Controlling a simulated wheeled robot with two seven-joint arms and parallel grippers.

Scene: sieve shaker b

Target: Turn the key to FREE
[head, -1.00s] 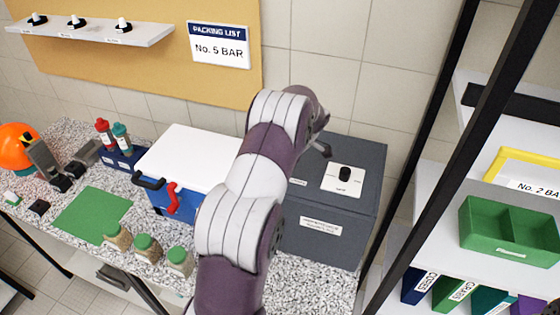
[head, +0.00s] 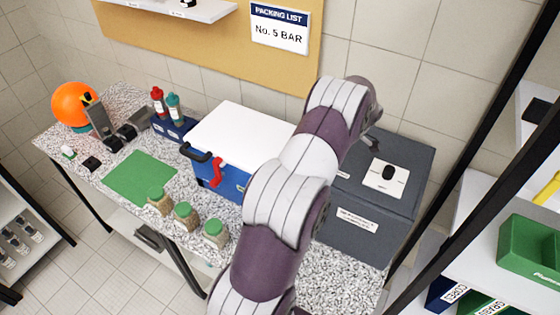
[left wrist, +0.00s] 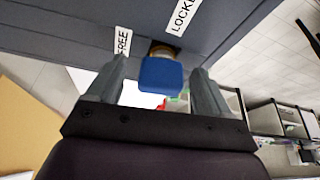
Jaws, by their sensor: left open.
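The blue key (left wrist: 161,73) sticks out of a brass collar (left wrist: 163,50) on a dark grey panel (left wrist: 220,25) in the left wrist view. A FREE label (left wrist: 123,41) is left of it and a LOCKED label (left wrist: 183,16), partly cut off, is at its upper right. My left gripper (left wrist: 158,85) is open, with one finger on each side of the key and gaps showing between. The key's exact angle is hard to tell. In the head view, my arm hides the gripper and key beside the dark grey box (head: 345,228). My right gripper is not in view.
A white-lidded blue box (head: 240,140) stands left of my arm. A black knob (head: 388,173) on a white plate tops the grey box. Several green-lidded jars (head: 184,214) stand near the bench's front edge, by a green mat (head: 140,178). A shelf frame (head: 500,175) rises at right.

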